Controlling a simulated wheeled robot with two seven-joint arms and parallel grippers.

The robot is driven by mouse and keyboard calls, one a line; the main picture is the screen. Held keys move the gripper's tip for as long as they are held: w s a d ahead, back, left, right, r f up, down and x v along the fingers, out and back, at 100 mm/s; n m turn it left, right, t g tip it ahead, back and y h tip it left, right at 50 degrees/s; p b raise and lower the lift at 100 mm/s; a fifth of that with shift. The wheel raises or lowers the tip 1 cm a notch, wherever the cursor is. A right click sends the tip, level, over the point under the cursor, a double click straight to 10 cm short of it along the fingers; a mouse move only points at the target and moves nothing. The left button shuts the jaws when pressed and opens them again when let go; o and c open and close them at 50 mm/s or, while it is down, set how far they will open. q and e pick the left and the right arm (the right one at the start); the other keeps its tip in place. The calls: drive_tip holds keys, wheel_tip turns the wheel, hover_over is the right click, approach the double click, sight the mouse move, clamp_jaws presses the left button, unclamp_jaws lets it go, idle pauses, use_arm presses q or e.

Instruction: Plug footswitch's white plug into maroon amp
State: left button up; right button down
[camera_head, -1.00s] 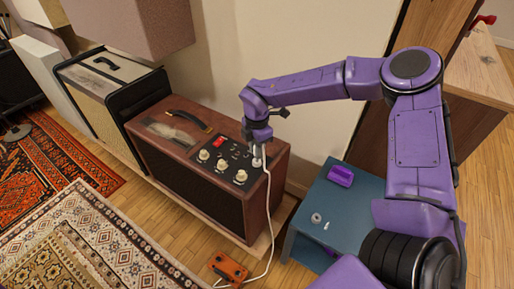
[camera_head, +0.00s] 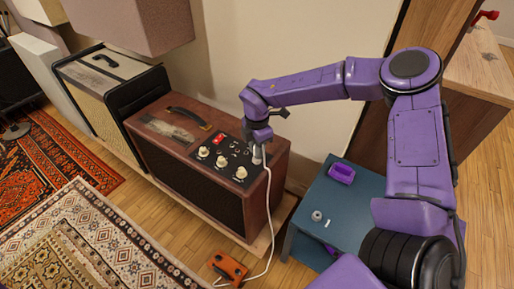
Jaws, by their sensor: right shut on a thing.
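The maroon amp (camera_head: 190,192) stands on a low wooden board, with its control panel (camera_head: 224,156) of cream knobs and a red switch on top. My right gripper (camera_head: 257,148) is over the right end of that panel, pointing down. It is shut on the white plug (camera_head: 257,158), whose lower end is at the panel; I cannot tell whether it is in a socket. A white cable (camera_head: 268,205) hangs from the plug over the amp's side to the orange footswitch (camera_head: 229,268) on the floor. My left gripper is out of view.
A blue side table (camera_head: 345,209) stands right of the amp, with a purple object (camera_head: 341,173), a small ring and a small white piece on it. A cream-and-black amp (camera_head: 110,93) stands at left. Patterned rugs (camera_head: 85,240) cover the floor in front.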

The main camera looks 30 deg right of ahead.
drive_tip(key=shift+f+b, duration=0.35)
drive_tip(key=shift+f, duration=0.15)
idle(0.3)
drive_tip(key=c, duration=0.9)
unclamp_jaws()
wheel_tip(320, 180, up, 11)
drive_tip(key=shift+f+p, duration=0.2)
drive_tip(key=shift+p, duration=0.85)
